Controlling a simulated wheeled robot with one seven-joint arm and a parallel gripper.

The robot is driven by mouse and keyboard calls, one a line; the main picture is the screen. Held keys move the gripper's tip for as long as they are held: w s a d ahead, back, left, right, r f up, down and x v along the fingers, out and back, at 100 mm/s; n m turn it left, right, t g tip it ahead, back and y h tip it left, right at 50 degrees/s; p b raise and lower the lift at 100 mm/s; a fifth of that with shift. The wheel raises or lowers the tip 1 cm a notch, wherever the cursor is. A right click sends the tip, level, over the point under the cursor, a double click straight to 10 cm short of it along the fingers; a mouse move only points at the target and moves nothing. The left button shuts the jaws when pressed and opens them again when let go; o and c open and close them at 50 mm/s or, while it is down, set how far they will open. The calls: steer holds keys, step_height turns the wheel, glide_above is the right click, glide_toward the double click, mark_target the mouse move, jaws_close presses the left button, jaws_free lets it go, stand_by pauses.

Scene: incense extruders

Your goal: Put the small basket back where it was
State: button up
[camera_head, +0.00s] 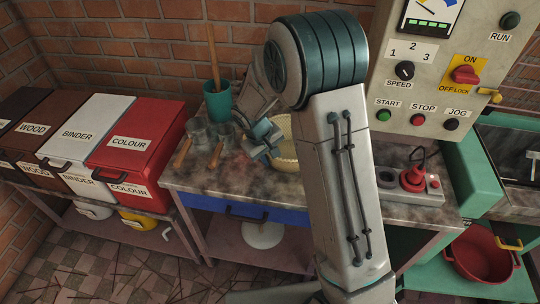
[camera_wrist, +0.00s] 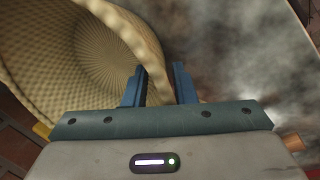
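The small basket (camera_wrist: 85,50) is cream-coloured and woven. In the wrist view it fills the upper left, with its round inside facing the camera. In the head view the basket (camera_head: 284,153) is on the worktop, partly hidden by my arm. My gripper (camera_wrist: 159,68) has its two blue fingers apart. The basket's rim runs down between them, with the left finger over the inside and the right finger outside. I see no clear grip on the wall. In the head view my gripper (camera_head: 266,142) is at the basket's left side.
The stone-topped worktop (camera_head: 226,180) holds a teal pot (camera_head: 218,102) with a wooden pestle, and metal scoops with wooden handles (camera_head: 183,151). Red, white and brown bins (camera_head: 135,150) stand at left. A control panel (camera_head: 420,70) rises behind at right. A red-knobbed device (camera_head: 413,180) sits at right.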

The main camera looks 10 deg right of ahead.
steer(key=v, duration=1.1)
steer(key=s+d+r+m+y, duration=0.1)
steer(key=s+d+r+m, duration=0.1)
steer(key=s, duration=0.5)
steer(key=s+d+r+m+y, duration=0.1)
steer(key=s+d, duration=0.3)
steer(key=s, duration=0.4)
steer(key=s+d+r+m+t, duration=0.1)
steer(key=s+d+r+m, duration=0.1)
steer(key=s+d+r, duration=0.2)
steer(key=s, duration=0.3)
steer(key=shift+s+m+y, duration=0.2)
steer(key=shift+m+y, duration=0.1)
steer(key=shift+y, duration=0.1)
